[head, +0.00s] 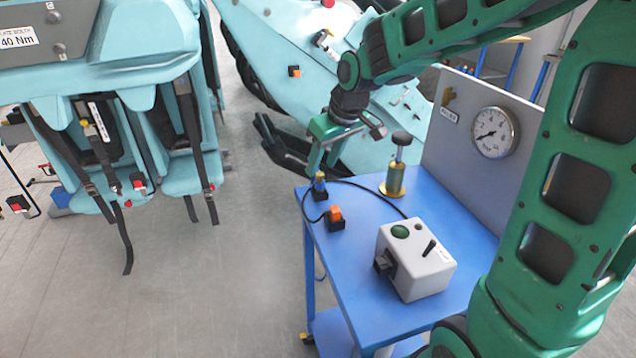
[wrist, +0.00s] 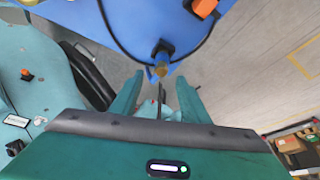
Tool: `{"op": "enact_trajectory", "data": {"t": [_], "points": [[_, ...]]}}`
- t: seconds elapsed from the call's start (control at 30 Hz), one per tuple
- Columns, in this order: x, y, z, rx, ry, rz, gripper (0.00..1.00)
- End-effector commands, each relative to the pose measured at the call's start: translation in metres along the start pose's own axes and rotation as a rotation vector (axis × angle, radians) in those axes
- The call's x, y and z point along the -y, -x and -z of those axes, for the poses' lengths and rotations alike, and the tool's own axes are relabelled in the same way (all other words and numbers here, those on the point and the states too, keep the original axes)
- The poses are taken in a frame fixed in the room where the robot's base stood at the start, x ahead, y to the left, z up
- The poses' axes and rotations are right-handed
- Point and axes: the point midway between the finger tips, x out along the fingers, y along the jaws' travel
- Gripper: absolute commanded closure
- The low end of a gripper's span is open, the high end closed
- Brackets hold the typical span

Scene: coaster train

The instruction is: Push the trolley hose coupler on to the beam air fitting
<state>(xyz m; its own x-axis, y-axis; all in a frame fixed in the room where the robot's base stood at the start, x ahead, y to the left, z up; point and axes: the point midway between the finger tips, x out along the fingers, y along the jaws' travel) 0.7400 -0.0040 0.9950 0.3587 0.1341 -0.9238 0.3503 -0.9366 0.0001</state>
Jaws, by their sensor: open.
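The hose coupler, blue with a brass end (head: 319,183), stands in a black holder at the far left corner of the blue trolley (head: 365,255). A black hose loops from it across the trolley top. In the wrist view the coupler (wrist: 161,52) is at top centre, its brass end toward my gripper. My gripper (head: 326,158) is open and empty, just above the coupler in the head view. In the wrist view the finger gap (wrist: 158,98) lies below the coupler, and I see no contact. I cannot make out for sure which small part on the teal beams is the air fitting.
An orange-topped piece (head: 335,214) in a black holder stands near the coupler. A brass post with a black knob (head: 396,170), a grey control box (head: 415,260) and a gauge panel (head: 493,133) occupy the trolley. Teal seats with hanging straps (head: 175,140) are at left; floor lies between.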

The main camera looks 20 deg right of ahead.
Motion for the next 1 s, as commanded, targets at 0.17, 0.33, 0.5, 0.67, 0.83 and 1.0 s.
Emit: {"op": "enact_trajectory", "data": {"t": [0.17,0.33,0.5,0.67,0.83,1.0], "points": [[0.001,-0.026,-0.004,0.004,0.000,0.001,0.58],[0.001,-0.043,-0.004,0.003,0.000,0.002,0.58],[0.001,-0.047,-0.003,0.001,0.000,0.001,0.58],[0.001,-0.046,-0.003,0.001,0.000,0.000,0.68],[0.001,-0.046,-0.003,0.001,0.000,0.000,1.00],[0.001,-0.046,-0.003,0.000,0.000,0.000,1.00]]}}
